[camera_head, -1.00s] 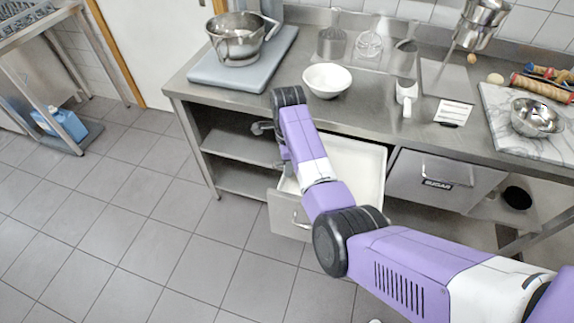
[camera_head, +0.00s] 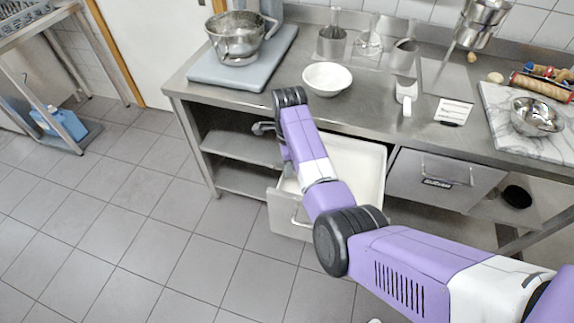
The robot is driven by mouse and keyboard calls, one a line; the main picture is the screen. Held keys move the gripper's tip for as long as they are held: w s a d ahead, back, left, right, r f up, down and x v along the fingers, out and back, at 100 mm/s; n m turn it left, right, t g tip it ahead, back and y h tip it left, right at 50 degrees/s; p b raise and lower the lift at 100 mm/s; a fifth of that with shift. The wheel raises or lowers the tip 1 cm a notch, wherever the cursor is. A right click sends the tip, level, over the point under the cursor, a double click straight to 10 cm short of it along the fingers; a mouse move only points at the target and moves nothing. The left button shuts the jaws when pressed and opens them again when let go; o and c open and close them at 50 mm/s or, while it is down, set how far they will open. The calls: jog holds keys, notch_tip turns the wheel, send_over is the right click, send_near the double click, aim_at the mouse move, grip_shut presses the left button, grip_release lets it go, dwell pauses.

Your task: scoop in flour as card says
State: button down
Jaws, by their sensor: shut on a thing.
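My arm reaches over the counter's front edge, and its wrist end stands above the left side of an open drawer (camera_head: 356,170). The drawer has a pale, whitish interior, and my arm hides part of it. My gripper (camera_head: 266,128) shows only in part beside the wrist, at the left. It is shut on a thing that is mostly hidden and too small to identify. A white bowl (camera_head: 327,77) stands on the counter behind the wrist. A white card (camera_head: 453,111) with dark print lies to the right; its text is too small to read. A white, handled, scoop-like item (camera_head: 406,92) lies beside the card.
A closed drawer labelled SUGAR (camera_head: 436,182) is right of the open one. A steel mixing bowl (camera_head: 236,45) stands on a grey-blue board (camera_head: 205,72). A marble board (camera_head: 500,138) with a steel bowl (camera_head: 535,118) is at right. The floor at left is clear.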

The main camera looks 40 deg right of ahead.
jog(key=shift+s+d+r, duration=0.15)
jog(key=shift+d, duration=0.25)
jog(key=shift+s+d, duration=0.1)
jog(key=shift+d, duration=0.05)
jog(key=shift+s+d+f+p, duration=0.2)
jog(key=shift+d+f+p, duration=0.05)
jog(key=shift+d+p, duration=0.15)
jog(key=shift+s+d, duration=0.1)
jog(key=shift+s+d+p, duration=0.2)
jog(key=shift+d+p, duration=0.1)
jog(key=shift+d, duration=0.15)
jog(key=shift+r, duration=0.1)
dwell(0.3)
